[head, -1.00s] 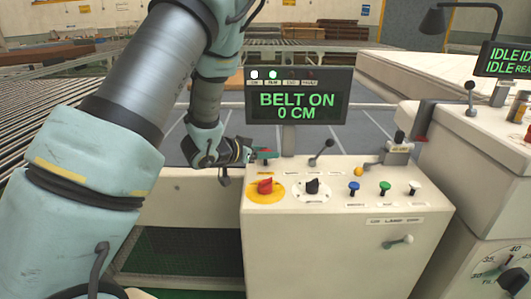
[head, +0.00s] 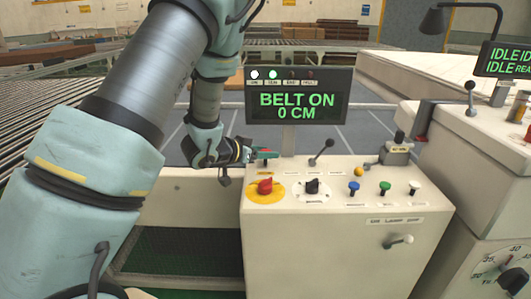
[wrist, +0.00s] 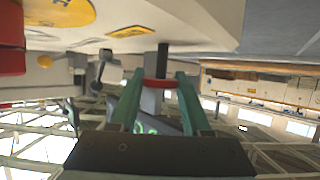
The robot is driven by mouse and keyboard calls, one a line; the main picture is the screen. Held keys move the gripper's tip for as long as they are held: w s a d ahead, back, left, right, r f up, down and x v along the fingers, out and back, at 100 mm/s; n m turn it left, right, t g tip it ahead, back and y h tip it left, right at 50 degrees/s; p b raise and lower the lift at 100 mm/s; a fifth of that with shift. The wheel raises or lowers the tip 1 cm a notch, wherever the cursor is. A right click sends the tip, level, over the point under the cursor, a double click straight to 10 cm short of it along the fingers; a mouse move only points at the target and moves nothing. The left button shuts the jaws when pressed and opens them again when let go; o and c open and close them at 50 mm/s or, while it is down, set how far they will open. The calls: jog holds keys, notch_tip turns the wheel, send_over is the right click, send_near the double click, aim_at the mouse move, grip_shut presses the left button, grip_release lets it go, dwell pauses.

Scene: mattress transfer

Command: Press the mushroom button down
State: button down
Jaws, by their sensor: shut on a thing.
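A red mushroom-shaped knob (head: 265,186) stands on a round yellow plate at the front left of the white console (head: 330,245). In the wrist view, a large red part (wrist: 10,48) at the left edge is cut off by the frame. My gripper (head: 262,154) is at the console's back left corner, behind the red knob and apart from it. In the wrist view its two green fingers are shut on a dark upright lever (wrist: 163,58) with a red collar. The fingers hide part of the lever.
A black rotary knob (head: 312,186) and blue (head: 354,188), green (head: 385,187) and white (head: 414,187) buttons line the console top. A lever (head: 321,152) and a yellow ball (head: 359,171) stand behind. A screen (head: 297,103) reads BELT ON, 0 CM.

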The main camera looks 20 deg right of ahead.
jog(key=shift+f, duration=0.1)
jog(key=shift+f+b, duration=0.75)
jog(key=shift+b, duration=0.15)
jog(key=shift+r, duration=0.1)
jog(key=shift+c, duration=1.8)
grip_release()
jog(key=b+v, duration=0.2)
jog(key=v, duration=0.8)
jog(key=shift+a, duration=0.35)
jog(key=shift+r, duration=0.1)
